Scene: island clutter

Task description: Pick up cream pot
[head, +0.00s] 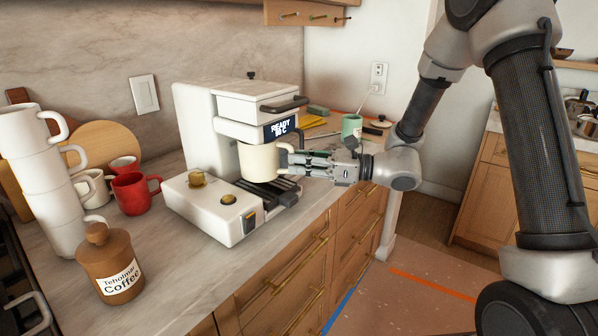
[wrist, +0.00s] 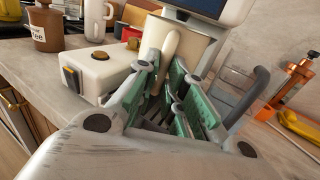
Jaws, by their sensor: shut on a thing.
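The cream pot (head: 258,161) is upright at the coffee machine (head: 213,130), under its head and over the dark drip grate. Its handle faces right, toward my gripper (head: 284,165). In the wrist view the pot (wrist: 190,45) is beyond my gripper (wrist: 172,75), with its pale handle (wrist: 170,58) between the green-padded fingers. My gripper is shut on the handle. I cannot tell whether the pot's base touches the grate, as the fingers and machine hide part of it.
A brown coffee jar (head: 109,263), stacked white mugs (head: 45,180) and a red mug (head: 133,192) stand left of the machine. A green mug (head: 351,126) stands behind my gripper. The machine's head is close above the pot. Open counter (head: 170,265) lies in front.

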